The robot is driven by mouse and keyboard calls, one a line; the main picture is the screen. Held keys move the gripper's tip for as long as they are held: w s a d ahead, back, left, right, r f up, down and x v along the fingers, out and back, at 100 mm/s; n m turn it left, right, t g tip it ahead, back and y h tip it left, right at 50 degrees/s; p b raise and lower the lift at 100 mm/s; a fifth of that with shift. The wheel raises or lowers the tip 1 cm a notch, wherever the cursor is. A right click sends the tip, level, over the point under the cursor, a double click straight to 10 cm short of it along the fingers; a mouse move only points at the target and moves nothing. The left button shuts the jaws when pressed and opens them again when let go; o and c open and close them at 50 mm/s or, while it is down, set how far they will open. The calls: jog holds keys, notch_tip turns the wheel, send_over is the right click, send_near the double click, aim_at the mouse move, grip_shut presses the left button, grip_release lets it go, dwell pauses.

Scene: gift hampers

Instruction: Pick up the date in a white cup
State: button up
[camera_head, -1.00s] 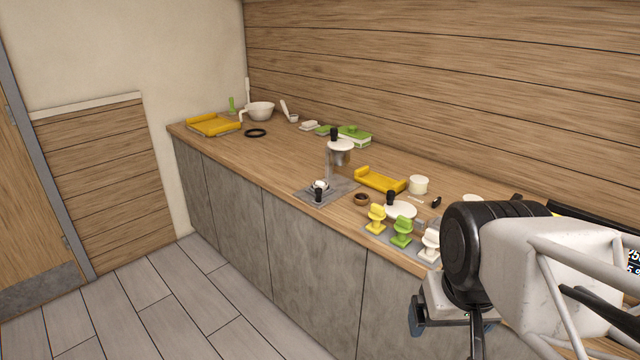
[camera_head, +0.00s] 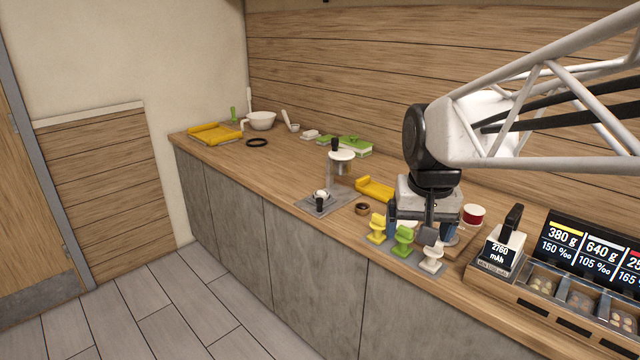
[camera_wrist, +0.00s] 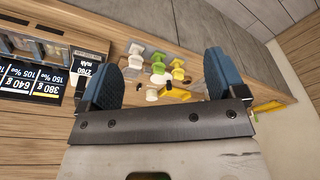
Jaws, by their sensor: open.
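I cannot make out a date in either view. Several small cup-like pieces stand in a row on a grey strip near the counter's front: a yellow one (camera_head: 377,228), a green one (camera_head: 403,240) and a white one (camera_head: 431,257). The yellow (camera_wrist: 160,78) and green (camera_wrist: 178,72) ones also show in the wrist view. My gripper (camera_head: 424,230) is above the counter, behind the row in the head view, and hides part of the surface. In the wrist view my gripper (camera_wrist: 162,68) has its blue fingers wide apart with nothing held between them.
A red-and-white tub (camera_head: 473,215) stands right of my gripper. Further right are a scale display (camera_head: 497,252), a dark price board (camera_head: 590,250) and a compartment tray (camera_head: 560,309). A yellow tray (camera_head: 374,189) and a brown bowl (camera_head: 362,208) lie left.

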jog(key=w+a+r, duration=0.2)
jog(key=w, duration=1.4)
jog(key=m+g, duration=0.2)
jog(key=m, duration=0.1)
send_over(322, 192)
notch_tip(322, 192, down, 19)
jog(key=shift+d+r, duration=0.1)
jog(key=shift+w+f, duration=0.15)
jog(key=shift+f, duration=0.05)
jog(key=shift+f, duration=0.1)
jog(key=shift+f, duration=1.25)
